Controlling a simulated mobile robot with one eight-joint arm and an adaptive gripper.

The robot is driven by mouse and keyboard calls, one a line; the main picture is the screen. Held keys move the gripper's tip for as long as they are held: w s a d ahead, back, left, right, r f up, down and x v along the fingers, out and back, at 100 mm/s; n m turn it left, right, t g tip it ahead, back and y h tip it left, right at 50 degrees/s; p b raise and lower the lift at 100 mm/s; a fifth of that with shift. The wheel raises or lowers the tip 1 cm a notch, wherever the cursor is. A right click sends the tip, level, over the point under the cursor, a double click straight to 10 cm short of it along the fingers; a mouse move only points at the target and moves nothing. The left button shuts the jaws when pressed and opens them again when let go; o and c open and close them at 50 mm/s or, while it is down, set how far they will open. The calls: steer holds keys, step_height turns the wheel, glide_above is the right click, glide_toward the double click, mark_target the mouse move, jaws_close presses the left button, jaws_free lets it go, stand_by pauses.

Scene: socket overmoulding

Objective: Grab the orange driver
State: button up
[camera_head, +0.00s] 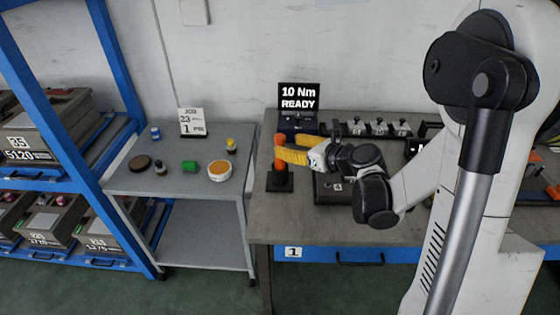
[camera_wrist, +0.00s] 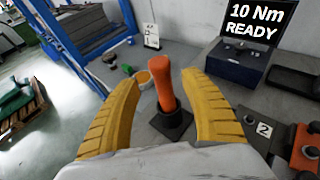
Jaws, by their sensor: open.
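The orange driver (camera_wrist: 165,88) stands upright in a dark square stand (camera_wrist: 172,122) on the workbench. In the head view the driver (camera_head: 279,150) is near the bench's left end, its stand (camera_head: 280,181) below it. My gripper (camera_wrist: 165,88) has two yellow ribbed fingers, open, one on each side of the driver in the wrist view. In the head view my gripper (camera_head: 283,147) reaches in from the right at the driver's upper part. I see a gap at the right finger in the wrist view; whether either finger touches the driver is unclear.
A tester (camera_head: 298,111) reading "10 Nm READY" stands behind the driver. The left grey table (camera_head: 190,184) holds small jars, a green block and an orange-rimmed dish (camera_head: 220,171). A blue shelf (camera_head: 75,120) is further left.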

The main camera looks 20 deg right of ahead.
mark_target(284, 143)
steer(key=b+x, duration=0.2)
steer(key=x, duration=0.3)
steer(key=shift+d, duration=0.1)
steer(key=shift+r, duration=0.1)
steer(key=shift+c, duration=0.9)
jaws_close()
